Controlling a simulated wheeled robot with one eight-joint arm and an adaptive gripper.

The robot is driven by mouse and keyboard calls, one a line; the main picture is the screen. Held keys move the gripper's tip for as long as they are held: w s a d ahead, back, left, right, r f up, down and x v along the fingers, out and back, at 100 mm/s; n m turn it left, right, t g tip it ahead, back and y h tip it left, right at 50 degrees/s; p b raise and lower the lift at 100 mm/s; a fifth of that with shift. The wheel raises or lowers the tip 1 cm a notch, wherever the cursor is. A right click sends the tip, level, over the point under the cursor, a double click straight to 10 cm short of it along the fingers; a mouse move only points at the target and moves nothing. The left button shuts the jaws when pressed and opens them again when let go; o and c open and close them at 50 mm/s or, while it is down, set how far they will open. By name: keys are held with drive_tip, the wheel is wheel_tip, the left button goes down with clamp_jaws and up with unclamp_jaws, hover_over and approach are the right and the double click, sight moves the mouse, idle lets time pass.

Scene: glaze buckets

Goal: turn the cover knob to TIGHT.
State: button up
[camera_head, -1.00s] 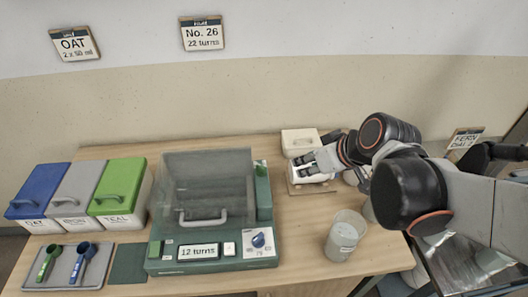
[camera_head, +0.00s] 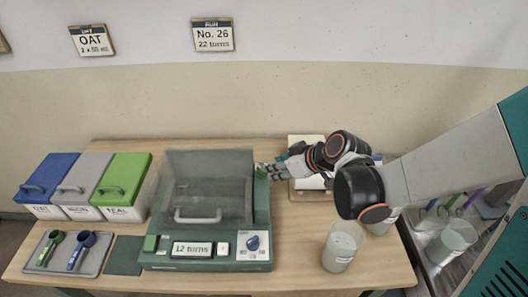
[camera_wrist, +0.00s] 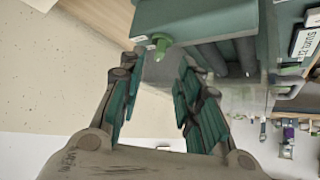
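The green machine (camera_head: 215,263) with a grey translucent cover (camera_head: 205,185) stands at the middle of the table, its cover down. A small green knob (camera_wrist: 160,45) sticks out of the machine's side in the wrist view. A blue dial (camera_head: 252,243) sits on the front panel; its markings are too small to read. My gripper (camera_head: 266,172) is by the machine's right upper side, pointing left. In the wrist view my gripper (camera_wrist: 159,64) is open, its fingers on either side of the line to the green knob, with nothing visibly held. I see no contact with the knob.
Blue, grey and green lidded bins (camera_head: 125,185) and a scoop tray (camera_head: 40,268) are on the left. A white box (camera_head: 306,140) is behind my arm. A clear cup (camera_head: 340,248) stands at the front right. Bare table lies between machine and cup.

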sight(266, 178)
drive_tip(key=b+x, duration=0.2)
drive_tip(key=x, duration=0.5)
drive_tip(key=shift+f, duration=0.1)
clamp_jaws()
